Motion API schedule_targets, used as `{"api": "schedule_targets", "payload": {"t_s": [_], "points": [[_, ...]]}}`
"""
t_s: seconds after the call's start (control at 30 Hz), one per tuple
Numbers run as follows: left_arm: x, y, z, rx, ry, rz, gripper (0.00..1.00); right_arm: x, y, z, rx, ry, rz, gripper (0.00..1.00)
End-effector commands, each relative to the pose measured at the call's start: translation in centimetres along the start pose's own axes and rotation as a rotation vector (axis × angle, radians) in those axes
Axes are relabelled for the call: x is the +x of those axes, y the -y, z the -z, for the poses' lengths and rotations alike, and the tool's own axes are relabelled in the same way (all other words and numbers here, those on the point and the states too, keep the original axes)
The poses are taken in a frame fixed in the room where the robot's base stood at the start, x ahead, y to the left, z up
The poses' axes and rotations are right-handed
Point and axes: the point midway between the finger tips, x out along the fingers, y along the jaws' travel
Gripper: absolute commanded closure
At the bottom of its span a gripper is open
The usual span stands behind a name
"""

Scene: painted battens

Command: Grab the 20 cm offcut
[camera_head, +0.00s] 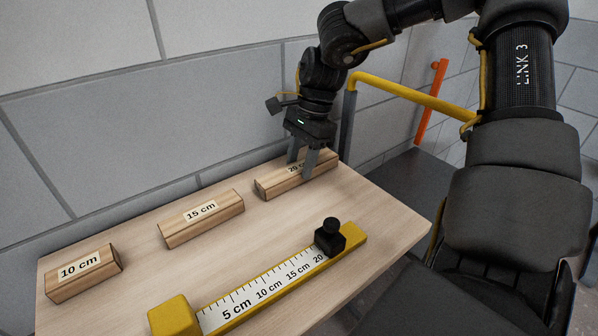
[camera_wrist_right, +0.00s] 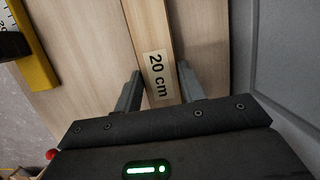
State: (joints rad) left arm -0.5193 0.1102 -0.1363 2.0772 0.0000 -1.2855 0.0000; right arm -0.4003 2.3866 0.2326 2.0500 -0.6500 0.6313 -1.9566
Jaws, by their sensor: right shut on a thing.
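The 20 cm offcut (camera_head: 272,187) is a wooden batten with a white label, lying on the table at the far right of the row. My right gripper (camera_head: 302,172) reaches down over it, one finger on each side, shut on it near its label. In the right wrist view the offcut (camera_wrist_right: 150,38) runs up between the two fingers (camera_wrist_right: 158,92). I cannot see a gap under the offcut. The 15 cm offcut (camera_head: 205,222) and the 10 cm offcut (camera_head: 84,276) lie to its left. My left gripper is not in view.
A yellow measuring gauge (camera_head: 225,326) with a black slider (camera_head: 330,238) near its 20 cm mark lies at the front of the wooden table (camera_head: 382,215). A block wall (camera_head: 120,130) stands close behind. A yellow rail (camera_head: 415,97) and an orange bar (camera_head: 431,102) are at the right.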

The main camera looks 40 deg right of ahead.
Motion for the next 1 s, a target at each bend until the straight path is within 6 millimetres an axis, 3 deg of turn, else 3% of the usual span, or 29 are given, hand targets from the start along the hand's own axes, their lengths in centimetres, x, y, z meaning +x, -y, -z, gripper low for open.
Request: {"api": "schedule_targets", "payload": {"t_s": [0.27,0.7,1.0], "points": [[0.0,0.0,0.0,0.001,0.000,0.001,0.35,-0.4,0.1,-0.1,-0.001,0.000,0.002,0.86],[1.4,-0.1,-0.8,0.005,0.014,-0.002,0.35,-7.9,0.1,-2.2,0.000,-0.002,0.004,0.86],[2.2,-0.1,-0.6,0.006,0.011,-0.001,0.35,-9.7,0.0,-2.7,0.000,0.000,0.001,0.86]]}}
